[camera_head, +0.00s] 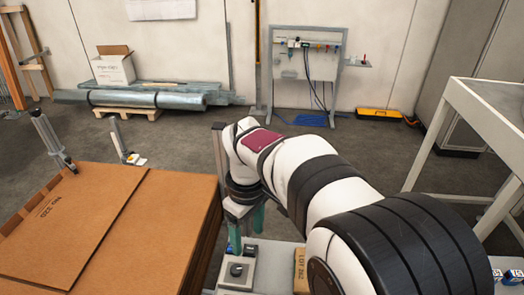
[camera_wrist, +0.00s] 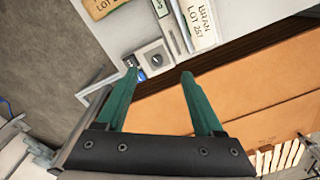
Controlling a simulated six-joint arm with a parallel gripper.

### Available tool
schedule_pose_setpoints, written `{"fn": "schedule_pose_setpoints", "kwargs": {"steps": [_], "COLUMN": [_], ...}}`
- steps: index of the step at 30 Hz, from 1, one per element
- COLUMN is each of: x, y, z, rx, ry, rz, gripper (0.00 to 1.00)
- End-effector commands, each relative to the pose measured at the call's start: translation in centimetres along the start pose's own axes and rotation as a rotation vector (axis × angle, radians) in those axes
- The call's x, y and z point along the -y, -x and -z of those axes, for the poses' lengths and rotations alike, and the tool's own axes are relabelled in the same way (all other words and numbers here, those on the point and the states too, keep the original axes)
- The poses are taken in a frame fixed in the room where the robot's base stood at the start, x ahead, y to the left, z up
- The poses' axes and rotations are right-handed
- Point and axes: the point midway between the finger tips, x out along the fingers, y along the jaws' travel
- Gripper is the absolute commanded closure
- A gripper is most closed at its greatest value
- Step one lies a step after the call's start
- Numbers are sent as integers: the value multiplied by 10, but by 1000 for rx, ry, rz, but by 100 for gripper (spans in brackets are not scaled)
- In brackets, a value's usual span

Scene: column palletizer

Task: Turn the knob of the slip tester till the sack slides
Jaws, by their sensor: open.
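The slip tester's grey knob housing (camera_wrist: 146,53) shows in the wrist view, with a round knob (camera_wrist: 156,60) that has a dark centre. In the head view the knob (camera_head: 237,270) is dark, on a pale plate below my gripper (camera_head: 247,228). My gripper is open, with green fingers; in the wrist view (camera_wrist: 159,73) the knob appears between and just beyond the fingertips. Nothing is between the fingers. A small tan sack marked LOT (camera_head: 300,271) lies right of the knob; a sack marked BRAN (camera_wrist: 201,22) shows in the wrist view.
A stack of brown cardboard sheets (camera_head: 100,225) stands close on the left. A white table frame (camera_head: 440,125) stands at the right. Open floor lies behind, before a tool rack (camera_head: 302,70).

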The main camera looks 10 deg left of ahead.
Motion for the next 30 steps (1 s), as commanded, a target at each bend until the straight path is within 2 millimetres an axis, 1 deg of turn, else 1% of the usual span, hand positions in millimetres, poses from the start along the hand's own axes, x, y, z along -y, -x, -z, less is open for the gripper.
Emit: {"fn": "schedule_pose_setpoints", "kwargs": {"steps": [1,2,3,5,8,11,15,18,21,24,27,30], "x": [1,2,2,3,3,2,1,0,0,-1,-1,-1], "y": [-12,-17,-22,-28,-43,-71,-114,-142,-163,-175,-181,-184], "z": [24,34,44,51,52,50,50,49,49,49,50,50], "rx": [8,9,11,13,15,17,17,15,14,14,12,12], "ry": [117,175,230,274,285,282,281,280,278,278,277,276], "rz": [-7,-12,-16,-20,-20,-17,-17,-18,-19,-19,-20,-20], "gripper": [31,31,31,31,31,31,31,31,31,31,31,31]}}
